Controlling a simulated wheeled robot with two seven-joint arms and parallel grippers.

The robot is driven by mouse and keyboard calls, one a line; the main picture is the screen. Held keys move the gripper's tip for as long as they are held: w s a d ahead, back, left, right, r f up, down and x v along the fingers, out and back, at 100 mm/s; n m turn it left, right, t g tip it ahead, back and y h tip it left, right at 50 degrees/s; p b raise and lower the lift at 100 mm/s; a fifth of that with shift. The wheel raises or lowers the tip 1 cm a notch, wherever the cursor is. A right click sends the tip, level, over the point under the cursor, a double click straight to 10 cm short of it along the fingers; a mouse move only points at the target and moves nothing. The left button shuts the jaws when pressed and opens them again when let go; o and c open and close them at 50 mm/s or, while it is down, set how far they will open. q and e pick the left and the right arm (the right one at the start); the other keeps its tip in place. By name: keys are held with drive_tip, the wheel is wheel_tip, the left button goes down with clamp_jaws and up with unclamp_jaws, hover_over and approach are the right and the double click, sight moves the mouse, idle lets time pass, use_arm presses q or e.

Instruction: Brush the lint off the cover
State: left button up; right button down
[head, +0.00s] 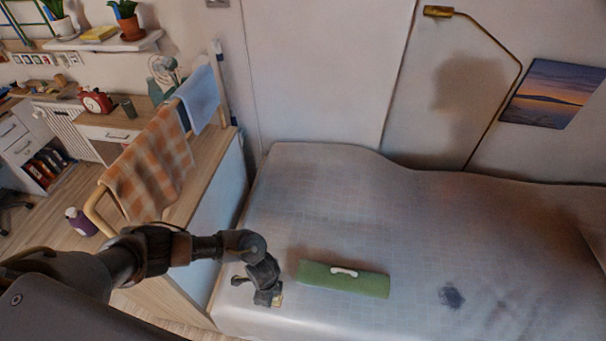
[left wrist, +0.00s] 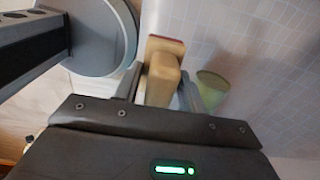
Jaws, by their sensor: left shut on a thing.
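My left gripper (head: 268,296) is at the near left part of the bed cover (head: 330,205), a pale grey, grid-patterned sheet. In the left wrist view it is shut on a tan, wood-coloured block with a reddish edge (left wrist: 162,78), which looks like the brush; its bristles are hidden. Only a small pale bit of it (head: 278,299) shows in the head view. A dark, fuzzy patch of lint (head: 452,297) lies on the cover at the right. My right gripper is not in view.
A wooden rail with an orange checked cloth (head: 150,165) stands left of the bed.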

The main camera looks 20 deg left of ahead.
use_arm(q)
drive_tip(key=w+d+r+n+b, duration=0.1)
drive_tip(key=w+d+r+b, duration=0.2)
drive_tip(key=w+r, duration=0.35)
drive_tip(key=w+d+r+n+b, duration=0.1)
drive_tip(key=w+d+r+b, duration=0.15)
drive_tip(key=w+r, duration=0.4)
drive_tip(key=s+a+r+n+b, duration=0.2)
drive_tip(key=a+r+b, duration=0.1)
drive_tip(key=r, duration=0.5)
drive_tip(key=s+a+r+n+b, duration=0.2)
drive_tip(key=a+r+b, duration=0.1)
drive_tip(key=r, duration=0.5)
drive_tip(key=shift+a, duration=0.9)
